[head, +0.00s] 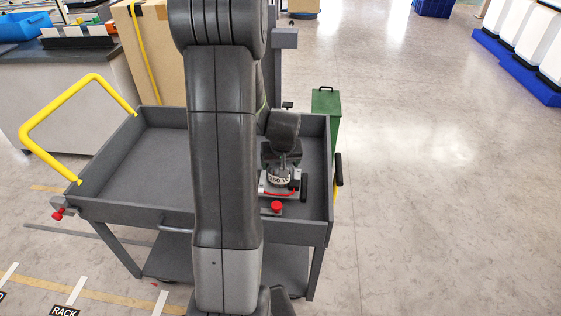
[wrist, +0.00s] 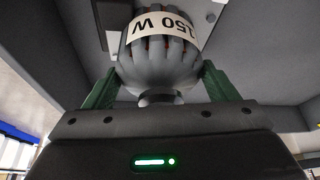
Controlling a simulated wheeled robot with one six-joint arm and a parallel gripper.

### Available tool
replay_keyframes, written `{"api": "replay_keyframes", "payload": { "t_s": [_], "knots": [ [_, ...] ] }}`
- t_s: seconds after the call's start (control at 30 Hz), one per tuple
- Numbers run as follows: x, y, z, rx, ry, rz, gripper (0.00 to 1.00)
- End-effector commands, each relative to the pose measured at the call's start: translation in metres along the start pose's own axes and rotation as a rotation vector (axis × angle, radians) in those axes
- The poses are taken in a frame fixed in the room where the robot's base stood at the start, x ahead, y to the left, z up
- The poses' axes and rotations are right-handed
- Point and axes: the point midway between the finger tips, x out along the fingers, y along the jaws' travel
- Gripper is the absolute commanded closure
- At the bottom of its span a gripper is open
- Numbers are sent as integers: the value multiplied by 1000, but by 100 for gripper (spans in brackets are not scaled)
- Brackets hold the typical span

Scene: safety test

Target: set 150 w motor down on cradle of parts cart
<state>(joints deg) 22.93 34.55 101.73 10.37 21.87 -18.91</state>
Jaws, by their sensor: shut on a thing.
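The 150 W motor (head: 281,178) is a grey ribbed body with a white label, over the right part of the parts cart (head: 160,165). In the wrist view the motor (wrist: 160,62) sits between the green fingers of my gripper (wrist: 158,85), which is shut on it. In the head view my gripper (head: 283,160) is above the motor, pointing down. The cradle (head: 268,189) shows as a pale block with a red edge around and below the motor. Whether the motor touches the cradle cannot be told; my arm hides part of the cart.
A red knob (head: 276,206) stands in front of the cradle. The cart has raised walls and a yellow handle (head: 62,112) on the left. A green box (head: 326,105) and a cardboard box (head: 150,50) stand behind it. The cart tray's left side and the floor at right are clear.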

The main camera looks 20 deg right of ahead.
Motion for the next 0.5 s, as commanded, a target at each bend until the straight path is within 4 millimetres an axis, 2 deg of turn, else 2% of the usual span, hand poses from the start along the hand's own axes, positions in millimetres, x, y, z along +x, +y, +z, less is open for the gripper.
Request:
{"api": "replay_keyframes", "payload": {
  "t_s": [0.5],
  "knots": [
    [21,0,7,0,5,1,90]
  ]
}}
